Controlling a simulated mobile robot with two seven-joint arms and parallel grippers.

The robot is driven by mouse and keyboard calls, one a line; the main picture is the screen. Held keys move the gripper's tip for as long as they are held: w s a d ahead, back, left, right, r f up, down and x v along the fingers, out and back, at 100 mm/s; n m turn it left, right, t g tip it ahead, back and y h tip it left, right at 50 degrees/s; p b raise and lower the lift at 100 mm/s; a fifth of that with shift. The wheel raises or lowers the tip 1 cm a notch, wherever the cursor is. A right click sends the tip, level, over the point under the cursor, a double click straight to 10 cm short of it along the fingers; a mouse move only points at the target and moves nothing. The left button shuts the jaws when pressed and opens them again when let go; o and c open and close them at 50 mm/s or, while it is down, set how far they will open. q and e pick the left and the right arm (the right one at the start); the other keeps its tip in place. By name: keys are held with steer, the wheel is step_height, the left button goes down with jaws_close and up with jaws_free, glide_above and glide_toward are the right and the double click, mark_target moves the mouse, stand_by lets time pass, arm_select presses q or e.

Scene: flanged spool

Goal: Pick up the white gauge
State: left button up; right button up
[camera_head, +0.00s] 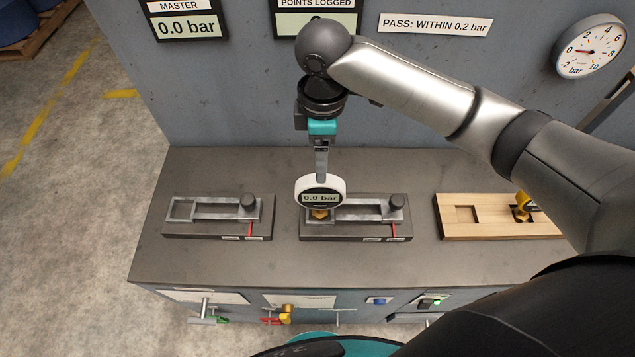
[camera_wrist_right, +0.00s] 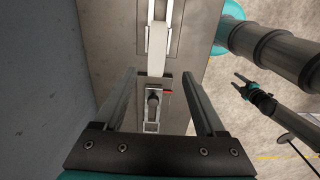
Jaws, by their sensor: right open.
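The white gauge (camera_head: 320,191) has a round face reading 0.0 bar and a brass fitting (camera_head: 320,213) below it. It stands upright at the left end of the middle dark fixture (camera_head: 375,231). My right gripper (camera_head: 321,172) points down directly above and at the gauge's top. In the right wrist view its two fingers are apart, and the gauge (camera_wrist_right: 157,50) shows edge-on as a white strip between or beyond them. Whether the fingers touch it I cannot tell. My left gripper (camera_wrist_right: 237,81) shows small at the right of the wrist view, away from the gauge, with its prongs apart.
A similar fixture (camera_head: 216,231) stands to the left, without a gauge. A wooden holder (camera_head: 485,231) with a yellow-edged gauge (camera_head: 524,205), partly hidden by my arm, is at the right. The grey panel (camera_head: 250,100) rises behind the bench. A wall dial (camera_head: 591,47) is at upper right.

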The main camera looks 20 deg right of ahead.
mark_target(321, 195)
step_height(321, 195, down, 9)
steer(key=shift+r, duration=0.1)
steer(key=shift+w+d+f+b, duration=0.1)
steer(key=shift+w+f+b, duration=0.1)
steer(key=shift+f, duration=1.35)
steer(key=shift+w+d+f+b, duration=0.1)
steer(key=shift+f+b, duration=0.05)
steer(key=shift+f, duration=1.4)
steer(key=shift+c, duration=0.2)
jaws_close()
steer(key=shift+r, duration=0.1)
